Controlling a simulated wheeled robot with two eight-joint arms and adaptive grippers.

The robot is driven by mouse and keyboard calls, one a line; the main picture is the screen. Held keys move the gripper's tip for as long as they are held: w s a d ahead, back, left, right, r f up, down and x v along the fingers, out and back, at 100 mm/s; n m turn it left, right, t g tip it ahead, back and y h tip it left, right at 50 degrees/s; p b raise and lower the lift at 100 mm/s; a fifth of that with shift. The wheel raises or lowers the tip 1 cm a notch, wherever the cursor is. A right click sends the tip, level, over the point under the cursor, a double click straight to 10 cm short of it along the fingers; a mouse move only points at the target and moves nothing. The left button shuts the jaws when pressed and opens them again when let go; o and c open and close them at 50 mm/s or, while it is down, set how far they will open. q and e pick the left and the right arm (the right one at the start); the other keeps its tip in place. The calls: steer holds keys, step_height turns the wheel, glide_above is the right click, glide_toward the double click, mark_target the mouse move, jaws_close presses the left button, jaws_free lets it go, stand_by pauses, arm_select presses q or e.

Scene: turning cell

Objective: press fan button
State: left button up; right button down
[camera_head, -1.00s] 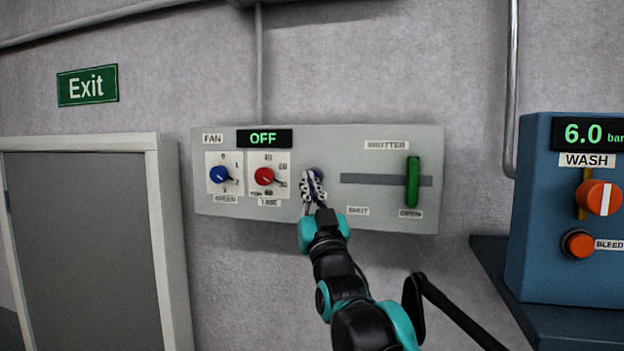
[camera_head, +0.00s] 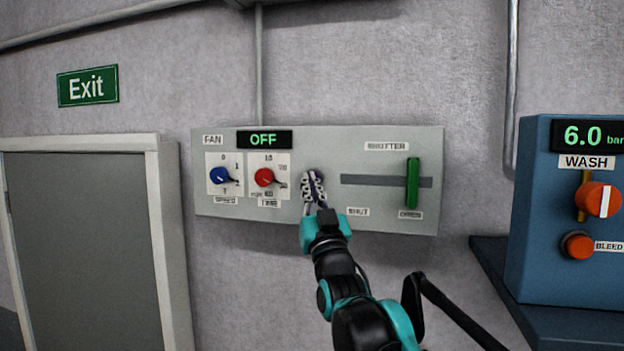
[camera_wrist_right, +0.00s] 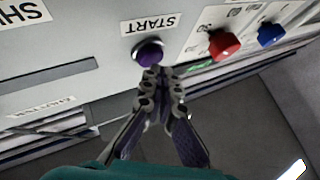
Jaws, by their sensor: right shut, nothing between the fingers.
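The fan panel (camera_head: 300,218) is a light grey box on the wall, and its display (camera_head: 264,139) reads OFF. In the right wrist view a purple round button (camera_wrist_right: 149,53) sits beside a START label (camera_wrist_right: 150,25). My right gripper (camera_head: 312,176) is shut and empty in front of the panel, and it hides the button in the head view. In the right wrist view its fingertips (camera_wrist_right: 157,76) are at the button's edge; I cannot tell whether they touch it. My left gripper is not in view.
Left on the panel are a blue speed knob (camera_head: 219,175) and a red time knob (camera_head: 264,177). A green shutter lever (camera_head: 412,183) stands at the right end of its slot. A blue wash unit (camera_head: 540,215) stands further right.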

steer(key=shift+w+d, duration=0.2)
steer(key=shift+w, duration=0.3)
stand_by(0.8)
steer(key=shift+s, duration=0.1)
steer(key=shift+s+a, duration=0.3)
steer(key=shift+s, duration=0.45)
steer(key=shift+s+a, duration=0.25)
steer(key=shift+s, duration=0.55)
steer(key=shift+s+a, duration=0.3)
steer(key=shift+s, duration=0.45)
steer(key=shift+s+a, duration=0.25)
steer(key=shift+s, duration=0.55)
